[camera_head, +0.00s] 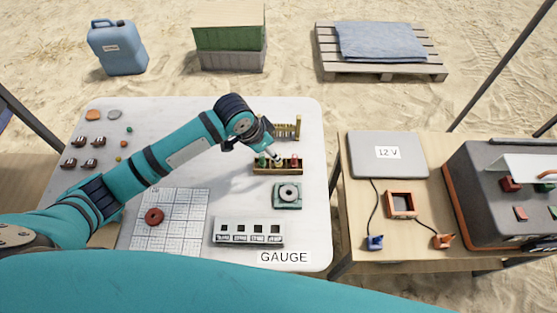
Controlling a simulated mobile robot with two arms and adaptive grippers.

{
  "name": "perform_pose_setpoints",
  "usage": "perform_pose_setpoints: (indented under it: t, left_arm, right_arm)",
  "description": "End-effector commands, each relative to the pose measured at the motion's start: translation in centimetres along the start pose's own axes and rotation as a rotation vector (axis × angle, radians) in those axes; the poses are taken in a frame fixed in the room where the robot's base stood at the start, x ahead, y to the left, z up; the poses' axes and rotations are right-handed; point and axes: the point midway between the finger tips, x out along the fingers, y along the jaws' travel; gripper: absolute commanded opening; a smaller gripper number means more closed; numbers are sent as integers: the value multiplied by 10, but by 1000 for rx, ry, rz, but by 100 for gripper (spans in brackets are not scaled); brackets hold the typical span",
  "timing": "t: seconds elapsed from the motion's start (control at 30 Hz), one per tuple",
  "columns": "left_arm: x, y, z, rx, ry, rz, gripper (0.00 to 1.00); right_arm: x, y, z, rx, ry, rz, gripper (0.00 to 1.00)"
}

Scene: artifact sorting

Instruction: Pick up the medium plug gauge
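A small wooden rack (278,170) stands on the white table. It holds a few small plug gauges: one with a green top (262,160) at the left and one with a red top (295,162) at the right. The middle gauge (278,166), which I take to be the medium one, is partly hidden by my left gripper (277,157). My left gripper points down at this middle gauge from above and behind. Its fingers are too small to tell whether they are open, shut or touching the gauge. My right gripper is out of view.
A brass rack (286,128) stands close behind. A green block with a grey ring (287,194) and a white slotted tray (249,232) lie in front. A red ring (154,216) lies on the grid sheet (181,211). A wooden side table (350,222) stands at the right.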

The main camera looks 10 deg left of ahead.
Motion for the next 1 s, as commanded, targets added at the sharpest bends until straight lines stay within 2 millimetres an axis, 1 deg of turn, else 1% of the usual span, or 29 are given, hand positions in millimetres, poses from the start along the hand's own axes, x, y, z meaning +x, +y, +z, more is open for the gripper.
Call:
perform_pose_setpoints:
  t: [0.03, 0.1, 0.2, 0.27, 0.4, 0.5, 0.6, 0.8, 0.83, 0.87, 1.0]
  left_arm:
    - [4, 1, 0, 1, -1, 1, 43]
    - [8, 1, 0, 1, -1, 1, 43]
    - [16, 1, 0, 0, -1, 2, 43]
    - [24, 1, 0, -1, -2, 3, 43]
    - [48, 1, 0, -1, -3, 2, 43]
    - [59, 1, 0, -1, -1, 1, 43]
    - [65, 1, 0, 1, 1, 0, 43]
    - [66, 0, 0, 2, 1, 0, 43]
    - [66, 0, 0, 2, 1, 0, 42]
    - [66, 0, 0, 1, 1, 0, 38]
    - [65, 0, 0, 1, 0, 0, 20]
  right_arm:
    - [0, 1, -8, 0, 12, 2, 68]
    - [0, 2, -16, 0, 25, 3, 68]
    - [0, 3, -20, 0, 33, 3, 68]
    - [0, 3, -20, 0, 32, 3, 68]
    - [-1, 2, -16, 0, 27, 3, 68]
    - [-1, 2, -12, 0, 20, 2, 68]
    - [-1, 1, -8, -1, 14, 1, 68]
    - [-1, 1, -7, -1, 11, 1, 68]
    - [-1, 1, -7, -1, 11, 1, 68]
    - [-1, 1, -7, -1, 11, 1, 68]
    - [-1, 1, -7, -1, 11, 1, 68]
